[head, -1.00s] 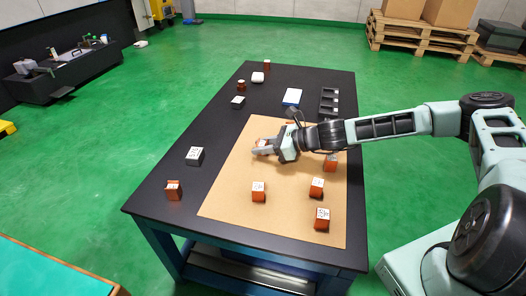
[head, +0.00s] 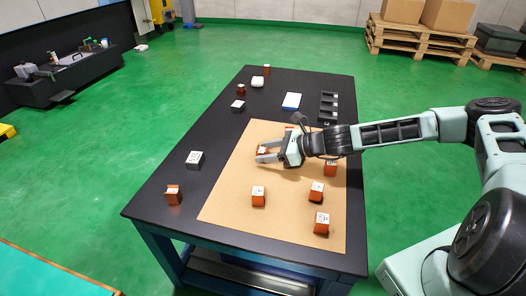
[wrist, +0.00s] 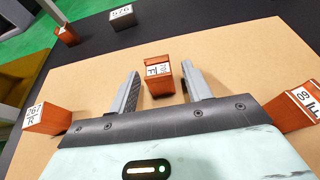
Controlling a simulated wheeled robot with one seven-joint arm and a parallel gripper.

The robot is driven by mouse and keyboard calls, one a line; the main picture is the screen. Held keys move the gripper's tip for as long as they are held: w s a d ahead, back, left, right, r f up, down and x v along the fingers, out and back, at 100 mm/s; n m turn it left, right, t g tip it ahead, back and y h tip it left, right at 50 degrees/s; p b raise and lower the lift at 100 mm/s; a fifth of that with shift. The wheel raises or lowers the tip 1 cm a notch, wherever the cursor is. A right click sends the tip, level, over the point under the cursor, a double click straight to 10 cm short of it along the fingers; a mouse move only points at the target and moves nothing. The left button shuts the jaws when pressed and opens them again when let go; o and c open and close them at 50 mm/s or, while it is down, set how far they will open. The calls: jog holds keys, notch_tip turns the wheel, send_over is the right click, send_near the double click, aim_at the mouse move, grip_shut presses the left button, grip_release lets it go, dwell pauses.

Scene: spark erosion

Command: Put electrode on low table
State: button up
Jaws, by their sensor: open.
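Several copper-coloured electrode blocks with white labels stand on a tan board (head: 230,195) on a dark-topped table (head: 150,200). One electrode (wrist: 158,78) stands between the tips of my gripper's two fingers in the wrist view; in the head view the same electrode (head: 262,150) is partly hidden by the fingers. My gripper (wrist: 162,78) is open, with visible gaps beside the block. In the head view my gripper (head: 266,152) reaches in from the right, low over the board. I cannot tell which surface is the low table.
Other electrodes on the board stand at the front (head: 258,196), the right (head: 317,191) and the front right corner (head: 322,224). A teal surface (head: 45,275) is at lower left.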

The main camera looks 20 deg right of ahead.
jog(key=p+v, duration=0.3)
jog(key=v, duration=0.7)
jog(key=shift+r, duration=0.1)
jog(key=s+a+n+g, duration=0.1)
jog(key=a+n, duration=0.1)
jog(key=s+a+n+g, duration=0.3)
jog(key=s+a+n, duration=0.1)
jog(key=a, duration=0.1)
jog(key=shift+s+n+g, duration=0.2)
jog(key=shift+n+g, duration=0.2)
jog(key=s+a+n+g+h, duration=0.1)
jog(key=s+n, duration=0.1)
jog(key=s+a+r+n+g+h, duration=0.1)
jog(key=s+a+n+g, duration=0.1)
jog(key=s+n, duration=0.1)
jog(key=s+a+n+g+h, duration=0.1)
jog(key=s+a+n, duration=0.1)
jog(key=n, duration=0.1)
jog(key=shift+s+r, duration=0.15)
jog(key=shift+s, duration=0.15)
jog(key=s+a+r+n+t+h, duration=0.1)
jog(key=s+a+r+n+h, duration=0.2)
jog(key=s+r+n+h, duration=0.4)
jog(key=s+r+n, duration=0.8)
jog(key=s+n, duration=0.1)
jog(key=n, duration=0.1)
jog(key=shift+r+n+h, duration=0.15)
jog(key=shift+n+h, duration=0.15)
jog(key=shift+n, duration=0.1)
jog(key=shift+a, duration=0.1)
